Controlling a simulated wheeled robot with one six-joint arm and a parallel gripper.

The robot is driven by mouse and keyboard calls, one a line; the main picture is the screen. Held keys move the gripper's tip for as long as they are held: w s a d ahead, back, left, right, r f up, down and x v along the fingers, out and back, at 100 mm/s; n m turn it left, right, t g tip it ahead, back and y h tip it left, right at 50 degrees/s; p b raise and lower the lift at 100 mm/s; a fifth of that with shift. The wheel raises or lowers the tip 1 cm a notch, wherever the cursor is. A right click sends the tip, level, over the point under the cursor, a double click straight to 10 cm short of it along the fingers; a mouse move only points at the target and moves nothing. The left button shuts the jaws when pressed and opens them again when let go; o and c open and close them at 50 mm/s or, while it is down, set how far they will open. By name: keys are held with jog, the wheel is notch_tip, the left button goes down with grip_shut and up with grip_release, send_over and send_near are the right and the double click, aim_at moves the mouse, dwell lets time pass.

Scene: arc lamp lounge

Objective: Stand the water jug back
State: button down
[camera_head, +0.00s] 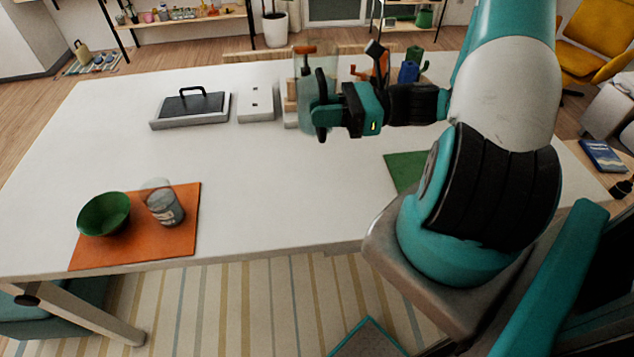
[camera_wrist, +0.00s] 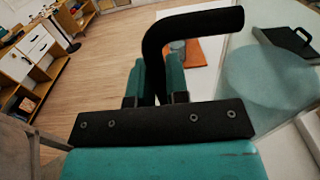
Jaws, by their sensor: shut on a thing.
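The water jug (camera_head: 309,90) is clear and see-through, with a black handle, over the far middle part of the white table. My gripper (camera_head: 338,108) is shut on the jug's handle from the right. In the wrist view, the black handle (camera_wrist: 190,28) passes between the teal fingers (camera_wrist: 157,85), and the clear jug body (camera_wrist: 265,82) is at the right. The jug looks roughly upright. I cannot tell whether its base touches the table.
An orange mat (camera_head: 130,250) at the front left bears a green bowl (camera_head: 104,214) and a clear tumbler (camera_head: 162,203). A grey press with a black handle (camera_head: 190,108) and a white box (camera_head: 256,103) stand behind. A green mat (camera_head: 402,168) lies at right. The table's middle is clear.

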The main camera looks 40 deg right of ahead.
aim_at(323, 140)
notch_tip(323, 140, down, 7)
jog(key=b, duration=0.6)
jog(key=shift+r, duration=0.2)
notch_tip(323, 140, down, 13)
jog(key=p, duration=0.1)
jog(key=shift+r, duration=0.15)
jog(key=c, duration=1.1)
grip_release()
jog(key=shift+f, duration=0.2)
